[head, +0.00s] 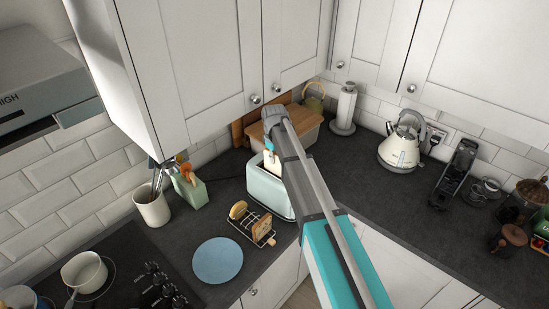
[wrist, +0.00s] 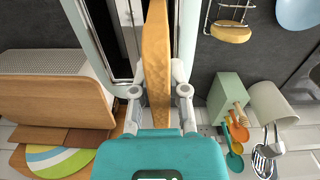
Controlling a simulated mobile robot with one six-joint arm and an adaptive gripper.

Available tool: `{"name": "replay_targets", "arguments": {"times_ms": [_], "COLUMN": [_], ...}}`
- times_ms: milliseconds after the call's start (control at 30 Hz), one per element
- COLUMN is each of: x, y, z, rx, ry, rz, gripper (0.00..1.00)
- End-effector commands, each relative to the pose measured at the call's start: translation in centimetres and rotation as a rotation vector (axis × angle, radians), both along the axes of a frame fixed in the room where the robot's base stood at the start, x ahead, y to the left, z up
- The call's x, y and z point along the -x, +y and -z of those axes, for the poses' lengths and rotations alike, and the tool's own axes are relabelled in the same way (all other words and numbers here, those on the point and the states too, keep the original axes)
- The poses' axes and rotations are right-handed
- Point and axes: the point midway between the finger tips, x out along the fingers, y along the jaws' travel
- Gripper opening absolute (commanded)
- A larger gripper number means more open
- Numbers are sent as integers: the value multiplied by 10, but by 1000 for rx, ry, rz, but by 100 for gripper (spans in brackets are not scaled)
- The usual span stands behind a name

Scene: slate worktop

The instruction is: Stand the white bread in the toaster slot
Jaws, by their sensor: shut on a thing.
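In the head view the slice (head: 271,164) shows below my gripper (head: 271,150), upright at the top of the toaster. The mint-green toaster (head: 265,191) stands on the worktop, partly hidden by my arm. In the wrist view the toaster (wrist: 187,30) lies beneath the slice, with a dark slot opening to the left. I cannot tell whether the slice's lower edge is inside a slot.
A wire rack (head: 247,232) with bread slices stands in front of the toaster, beside a blue plate (head: 217,260). A green utensil block (head: 191,190) and a white crock (head: 152,207) stand left. A bread bin (head: 294,128) is behind. A kettle (head: 400,150) stands right.

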Motion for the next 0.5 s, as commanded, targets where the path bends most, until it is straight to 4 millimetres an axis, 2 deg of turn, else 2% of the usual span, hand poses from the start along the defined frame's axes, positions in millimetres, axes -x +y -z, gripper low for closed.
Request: {"name": "replay_targets", "arguments": {"times_ms": [33,200,500], "x": [0,0,0], "y": [0,0,0], "z": [7,17,26], "rx": [0,0,0], "ry": [0,0,0], "rz": [0,0,0], "gripper": [0,0,0]}}
